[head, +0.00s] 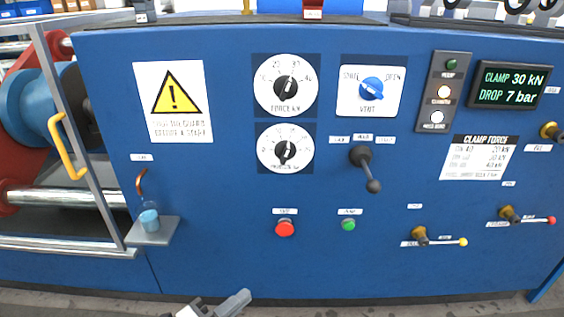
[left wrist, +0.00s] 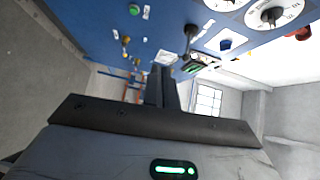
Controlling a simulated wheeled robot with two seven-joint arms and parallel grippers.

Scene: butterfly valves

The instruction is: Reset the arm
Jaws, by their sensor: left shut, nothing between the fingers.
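My left gripper (head: 230,305) shows at the bottom edge of the head view, low in front of the blue panel (head: 225,220). In the left wrist view its fingers (left wrist: 163,88) are together with nothing between them, apart from the panel. The rest of my left arm is cut off by the frame. My right gripper is in neither view.
The panel carries two dials (head: 285,85), a blue vent knob (head: 372,90), a black lever (head: 366,170), a red button (head: 285,229) and a green button (head: 348,225). A small shelf (head: 152,232) juts out at left, near a yellow handle (head: 65,147).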

